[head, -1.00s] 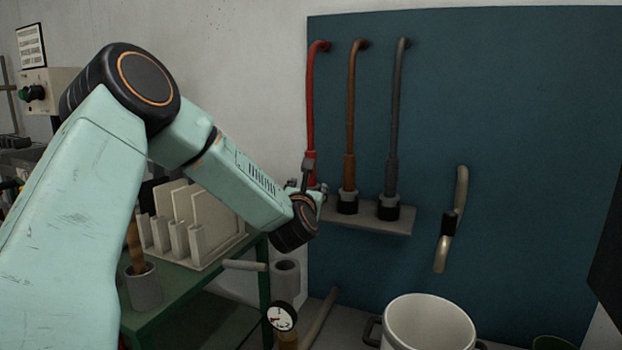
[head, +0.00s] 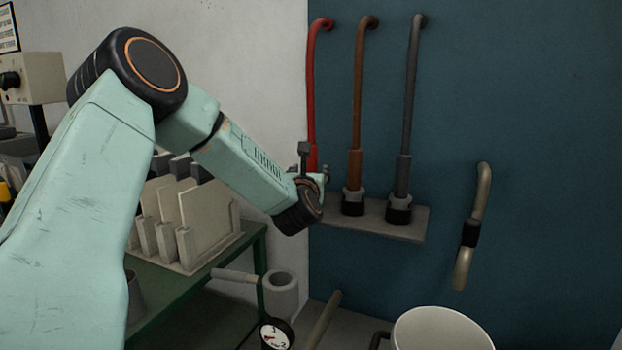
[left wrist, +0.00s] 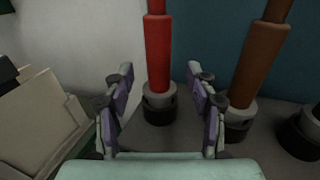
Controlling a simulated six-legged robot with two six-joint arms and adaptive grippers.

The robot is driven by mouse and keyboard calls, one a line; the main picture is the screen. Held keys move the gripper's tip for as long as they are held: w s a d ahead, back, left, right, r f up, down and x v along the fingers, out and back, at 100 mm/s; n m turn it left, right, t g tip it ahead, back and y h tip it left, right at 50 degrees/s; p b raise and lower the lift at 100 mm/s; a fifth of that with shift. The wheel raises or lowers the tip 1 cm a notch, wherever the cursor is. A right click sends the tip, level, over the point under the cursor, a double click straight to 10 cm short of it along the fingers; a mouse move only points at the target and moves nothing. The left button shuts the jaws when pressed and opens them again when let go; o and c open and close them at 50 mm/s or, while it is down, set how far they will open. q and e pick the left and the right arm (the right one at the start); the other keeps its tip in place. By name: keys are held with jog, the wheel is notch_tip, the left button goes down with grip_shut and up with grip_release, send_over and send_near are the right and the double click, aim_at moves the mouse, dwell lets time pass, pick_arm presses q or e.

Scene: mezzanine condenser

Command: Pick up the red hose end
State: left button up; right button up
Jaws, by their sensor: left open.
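The red hose (head: 312,95) hangs down the blue board, and its lower end is mostly behind my left gripper (head: 312,163) in the head view. In the left wrist view the red hose end (left wrist: 158,60) stands upright with a grey and black collar (left wrist: 159,104) on the grey shelf (left wrist: 140,138). My left gripper, also in the left wrist view (left wrist: 160,85), is open, with one finger on each side of the red hose end and visible gaps to both. My right gripper is not in view.
A brown hose (head: 355,120) and a grey hose (head: 407,120) stand just right of the red one. A rack of pale plates (head: 205,220) is on the green table at left. A white pot (head: 440,330) and a gauge (head: 276,334) are below.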

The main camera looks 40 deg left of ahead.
aim_at(310, 164)
pick_arm(q)
jog(key=shift+w+r, duration=0.25)
jog(key=shift+w, duration=0.05)
jog(key=shift+w+a, duration=0.15)
jog(key=x, duration=0.4)
jog(key=shift+a+p, duration=0.25)
jog(key=shift+p, duration=0.05)
jog(key=shift+w+r, duration=0.1)
jog(key=shift+w, duration=0.2)
jog(key=shift+s+a, duration=0.1)
jog(key=shift+a, duration=0.1)
jog(key=shift+c, duration=0.3)
jog(key=shift+c, duration=0.6)
jog(key=shift+r, duration=0.1)
grip_shut()
